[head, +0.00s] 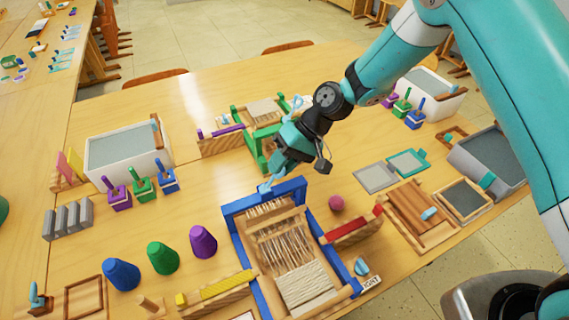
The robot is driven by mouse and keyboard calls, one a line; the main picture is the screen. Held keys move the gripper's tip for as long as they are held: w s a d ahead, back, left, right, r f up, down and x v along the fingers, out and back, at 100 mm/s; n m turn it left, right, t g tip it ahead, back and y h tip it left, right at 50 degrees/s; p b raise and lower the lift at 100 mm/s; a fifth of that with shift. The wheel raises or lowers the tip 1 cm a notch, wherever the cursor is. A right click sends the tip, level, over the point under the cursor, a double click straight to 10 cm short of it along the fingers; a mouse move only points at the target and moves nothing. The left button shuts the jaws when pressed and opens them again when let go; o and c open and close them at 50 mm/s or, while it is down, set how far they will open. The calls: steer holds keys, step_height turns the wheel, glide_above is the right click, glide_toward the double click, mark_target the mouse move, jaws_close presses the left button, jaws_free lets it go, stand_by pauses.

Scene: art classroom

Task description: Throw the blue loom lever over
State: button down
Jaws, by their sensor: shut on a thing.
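The blue loom (245,255) stands at the front middle of the table, with pale threads and woven cloth in its wooden frame. Its blue lever (288,187) shows as a raised blue crossbar at the loom's far end. My gripper (266,185) reaches down from the upper right to this crossbar, left of its middle. It is shut at a small light-blue piece there, seemingly the lever's handle. The fingertips are small in view, and the exact hold is hard to make out.
A green loom (263,147) stands just behind my gripper. A red ball (336,203) and a red-topped wooden block (352,229) lie right of the blue loom. Purple (203,242), green (162,258) and blue (121,274) cones stand to its left.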

steer(key=shift+w+r, duration=0.15)
steer(key=shift+w, duration=0.15)
steer(key=c, duration=1.1)
jaws_free()
steer(key=shift+d, duration=0.1)
steer(key=shift+s, duration=0.1)
steer(key=b+v, duration=0.2)
steer(key=v, duration=1.5)
steer(key=shift+b, duration=0.3)
